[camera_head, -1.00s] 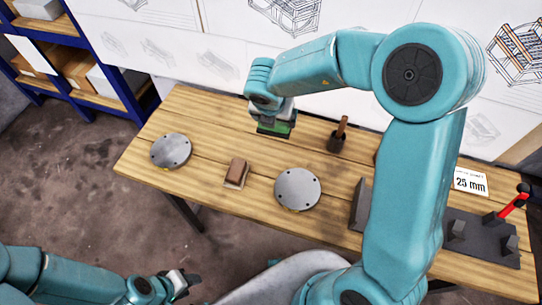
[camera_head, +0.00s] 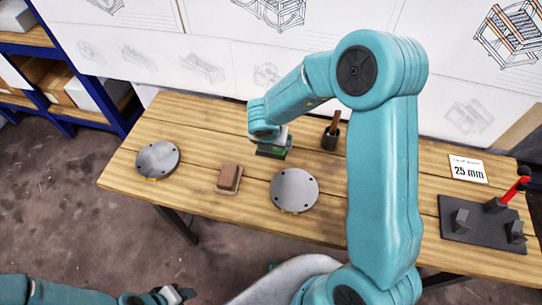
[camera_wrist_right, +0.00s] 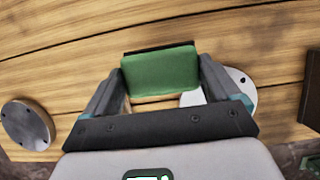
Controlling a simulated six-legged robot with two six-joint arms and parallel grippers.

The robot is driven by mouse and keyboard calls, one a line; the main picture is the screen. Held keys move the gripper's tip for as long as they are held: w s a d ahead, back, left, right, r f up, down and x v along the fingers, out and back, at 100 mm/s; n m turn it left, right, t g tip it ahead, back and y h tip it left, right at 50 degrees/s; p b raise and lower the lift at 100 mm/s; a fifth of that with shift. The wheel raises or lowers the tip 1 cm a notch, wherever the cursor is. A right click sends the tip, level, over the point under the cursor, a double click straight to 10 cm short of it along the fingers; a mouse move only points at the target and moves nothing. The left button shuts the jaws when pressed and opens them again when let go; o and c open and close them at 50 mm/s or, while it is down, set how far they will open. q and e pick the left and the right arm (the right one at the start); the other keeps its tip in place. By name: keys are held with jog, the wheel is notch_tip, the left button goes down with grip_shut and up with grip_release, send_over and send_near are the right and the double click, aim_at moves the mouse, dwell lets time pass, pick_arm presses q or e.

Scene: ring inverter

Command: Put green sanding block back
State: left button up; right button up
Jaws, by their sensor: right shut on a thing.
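The green sanding block (camera_head: 270,151) is in my right gripper (camera_head: 272,143), over the back middle of the wooden table. In the right wrist view the green block (camera_wrist_right: 160,70) lies between the two fingers of my right gripper (camera_wrist_right: 160,85), which is shut on it. A dark layer shows along its far edge. I cannot tell whether the block touches the table. My left gripper (camera_head: 177,294) is low at the picture's bottom, in front of the table and away from the block; its jaw opening is unclear.
A brown block (camera_head: 229,177) lies between two round metal discs, one left (camera_head: 158,158) and one right (camera_head: 294,190). A dark holder with a brown handle (camera_head: 331,134) stands right of the green block. A "25 mm" card (camera_head: 468,169) and a dark fixture (camera_head: 482,226) are far right.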

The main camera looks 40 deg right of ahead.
notch_tip(320, 180, down, 6)
jog(key=shift+r+b, duration=0.1)
jog(key=shift+b, duration=0.65)
jog(key=shift+w+f, duration=0.15)
jog(key=shift+f, duration=0.05)
jog(key=shift+f, duration=0.15)
jog(key=o, duration=0.8)
